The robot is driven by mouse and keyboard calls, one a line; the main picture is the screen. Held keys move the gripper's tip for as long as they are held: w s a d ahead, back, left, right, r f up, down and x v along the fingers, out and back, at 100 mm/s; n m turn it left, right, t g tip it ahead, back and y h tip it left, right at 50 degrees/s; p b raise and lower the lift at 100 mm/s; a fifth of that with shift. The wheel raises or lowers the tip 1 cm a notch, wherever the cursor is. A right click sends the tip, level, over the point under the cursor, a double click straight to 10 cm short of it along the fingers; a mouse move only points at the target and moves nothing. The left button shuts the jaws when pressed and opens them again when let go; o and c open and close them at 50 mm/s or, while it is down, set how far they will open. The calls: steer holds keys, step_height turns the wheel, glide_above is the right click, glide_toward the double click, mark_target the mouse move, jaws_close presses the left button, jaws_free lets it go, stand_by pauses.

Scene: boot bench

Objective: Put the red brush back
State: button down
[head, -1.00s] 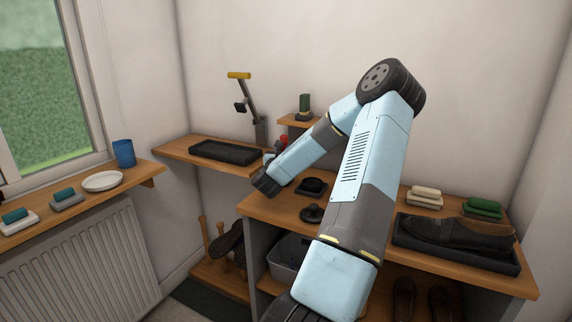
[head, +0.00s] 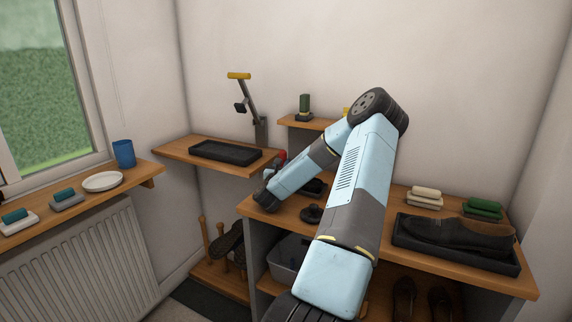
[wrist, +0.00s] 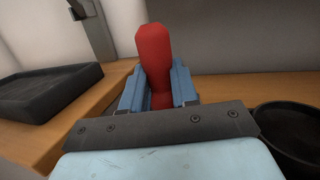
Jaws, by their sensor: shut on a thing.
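The red brush (wrist: 153,55) stands upright between the two blue fingers of my gripper (wrist: 158,88) in the wrist view, and my gripper is shut on it. Its lower end is hidden behind the gripper's dark plate. In the head view only a bit of the red brush (head: 282,154) shows past my gripper (head: 275,166), which is over the gap between the left shelf and the bench, near the bench's left back. A green brush (head: 304,102) stands upright in a holder on the small raised shelf (head: 299,123).
A black tray (head: 226,152) lies on the left wall shelf, near a post with a yellow top (head: 239,76). A black dish (wrist: 290,138) is right of my gripper. A dark round object (head: 311,213) sits on the bench (head: 262,207). A shoe tray (head: 455,259) fills the right.

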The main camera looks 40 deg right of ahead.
steer(key=shift+f, duration=0.6)
steer(key=c, duration=0.9)
jaws_free()
steer(key=shift+o, duration=0.2)
steer(key=shift+r, duration=0.1)
